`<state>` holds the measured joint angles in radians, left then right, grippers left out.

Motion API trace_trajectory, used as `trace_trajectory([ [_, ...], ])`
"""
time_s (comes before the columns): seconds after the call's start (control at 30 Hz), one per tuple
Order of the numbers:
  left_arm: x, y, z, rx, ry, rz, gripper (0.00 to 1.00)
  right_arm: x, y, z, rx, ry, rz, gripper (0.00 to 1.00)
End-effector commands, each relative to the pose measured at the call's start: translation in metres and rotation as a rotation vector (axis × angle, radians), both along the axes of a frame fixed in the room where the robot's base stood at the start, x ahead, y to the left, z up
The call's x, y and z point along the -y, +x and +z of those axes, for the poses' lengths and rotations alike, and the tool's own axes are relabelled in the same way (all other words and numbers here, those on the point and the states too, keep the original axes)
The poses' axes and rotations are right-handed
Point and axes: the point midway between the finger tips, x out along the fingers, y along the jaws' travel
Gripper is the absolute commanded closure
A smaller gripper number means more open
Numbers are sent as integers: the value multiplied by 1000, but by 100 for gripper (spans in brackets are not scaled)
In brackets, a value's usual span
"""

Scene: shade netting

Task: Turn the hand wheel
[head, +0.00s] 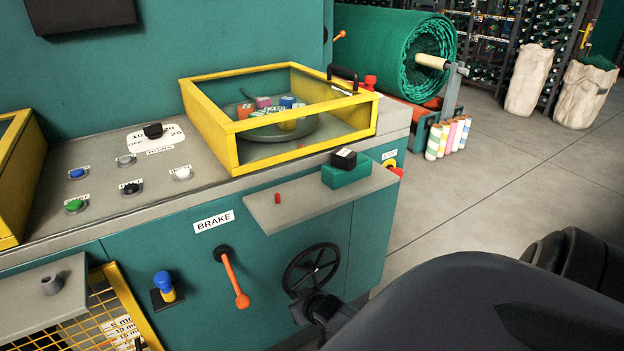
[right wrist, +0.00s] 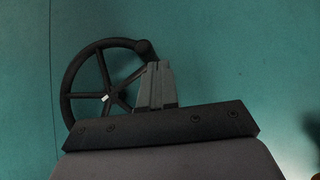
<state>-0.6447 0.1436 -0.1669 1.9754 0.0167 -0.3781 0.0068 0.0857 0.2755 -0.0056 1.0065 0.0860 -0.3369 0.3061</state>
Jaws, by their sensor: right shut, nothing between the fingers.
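The hand wheel (head: 311,267) is black and spoked, mounted on the teal machine front below the grey shelf, at the lower middle of the head view. In the right wrist view the wheel (right wrist: 66,92) stands left of centre, with a dark knob (right wrist: 145,48) at its upper right rim. My right gripper (right wrist: 153,70) is shut and empty, its fingertips overlapping the wheel's right side just below the knob. Whether they touch is unclear. In the head view this gripper (head: 312,298) is at the wheel's lower edge. My left gripper is out of view.
An orange brake lever (head: 233,279) and a blue-yellow handle (head: 164,287) are left of the wheel. A grey shelf (head: 285,214) with a green block (head: 346,172) juts out above. A yellow-framed cover (head: 237,153) sits on top. Floor at right is open.

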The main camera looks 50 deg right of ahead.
Motion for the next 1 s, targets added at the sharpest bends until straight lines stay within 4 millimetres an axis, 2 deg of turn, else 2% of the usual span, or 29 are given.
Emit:
trace_trajectory([
  [0.03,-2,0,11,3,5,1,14,1,1,13,1,-1,-1,100],
  [0.2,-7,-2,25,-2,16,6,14,2,5,36,0,-2,-1,100],
  [0.27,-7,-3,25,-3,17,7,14,-3,-4,37,-3,-1,0,100],
  [0.7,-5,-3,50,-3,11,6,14,-25,-45,80,-2,-2,-2,100],
  [1.0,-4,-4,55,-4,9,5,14,-32,-59,95,-1,-3,-2,100],
])
